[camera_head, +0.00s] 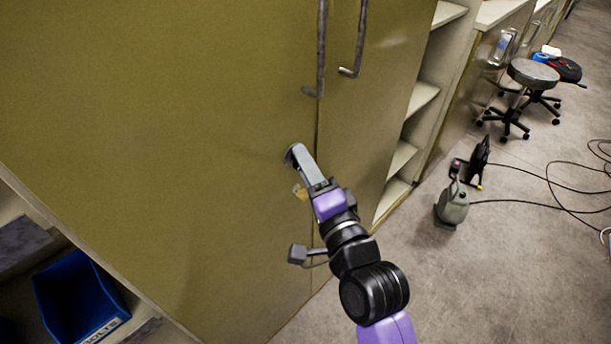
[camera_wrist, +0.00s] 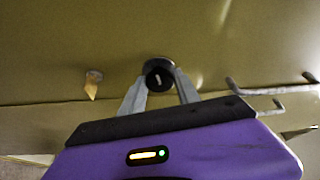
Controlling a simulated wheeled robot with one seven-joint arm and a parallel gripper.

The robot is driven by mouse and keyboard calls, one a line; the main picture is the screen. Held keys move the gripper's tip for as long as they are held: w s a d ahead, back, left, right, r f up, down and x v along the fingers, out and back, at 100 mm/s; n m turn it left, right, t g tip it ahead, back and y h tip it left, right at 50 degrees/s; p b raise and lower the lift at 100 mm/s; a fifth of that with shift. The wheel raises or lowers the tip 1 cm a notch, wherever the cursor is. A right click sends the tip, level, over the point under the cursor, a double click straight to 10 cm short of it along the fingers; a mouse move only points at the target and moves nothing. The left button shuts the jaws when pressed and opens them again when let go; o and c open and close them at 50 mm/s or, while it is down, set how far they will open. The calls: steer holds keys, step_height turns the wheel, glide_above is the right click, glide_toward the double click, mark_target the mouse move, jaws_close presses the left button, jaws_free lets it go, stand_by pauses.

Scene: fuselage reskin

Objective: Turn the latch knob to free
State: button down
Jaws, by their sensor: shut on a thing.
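The latch knob (camera_wrist: 159,76) is a small black round knob with a pale slot mark, set on the olive cabinet door (camera_head: 160,120). In the wrist view my gripper (camera_wrist: 160,88) has a grey finger on either side of the knob and is shut on it. In the head view my gripper (camera_head: 297,161) reaches the door near its edge, and its fingers mostly hide the knob. The mark looks nearly upright in the wrist view. I cannot tell whether the latch is locked or free.
A small yellowish tab (camera_wrist: 91,88) on a round mount sits left of the knob in the wrist view. Two long bar handles (camera_head: 321,50) (camera_head: 356,40) stand out above my gripper. A blue bin (camera_head: 75,295) is lower left. A grey-green canister (camera_head: 453,205), cables and a stool (camera_head: 533,74) are on the right.

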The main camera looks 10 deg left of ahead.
steer(key=n+b, duration=0.2)
steer(key=b, duration=0.2)
steer(key=f+n+t+y+b, duration=0.1)
steer(key=n+b, duration=0.1)
steer(key=b, duration=0.2)
steer(key=shift+f, duration=0.15)
steer(key=n+y+b, duration=0.1)
steer(key=n+b, duration=0.2)
steer(key=b, duration=0.3)
steer(key=n+y+b, duration=0.2)
steer(key=n+b, duration=0.1)
steer(key=b, duration=0.3)
steer(key=shift+w+d, duration=0.15)
steer(key=n+g+y+b, duration=0.1)
steer(key=n+y+b, duration=0.1)
steer(key=n+b, duration=0.3)
steer(key=shift+n+b, duration=0.3)
steer(key=shift+b, duration=1.35)
steer(key=n+g+y+b, duration=0.1)
steer(key=n+b, duration=0.2)
steer(key=b, duration=0.1)
steer(key=shift+w+g+y, duration=0.1)
steer(key=shift+g+y, duration=0.3)
steer(key=shift+r+n+b, duration=0.2)
steer(key=shift+n+b, duration=0.4)
steer(key=shift+r+n+g+b, duration=0.15)
steer(key=shift+n+g+b, duration=0.15)
steer(key=c, duration=0.9)
jaws_free()
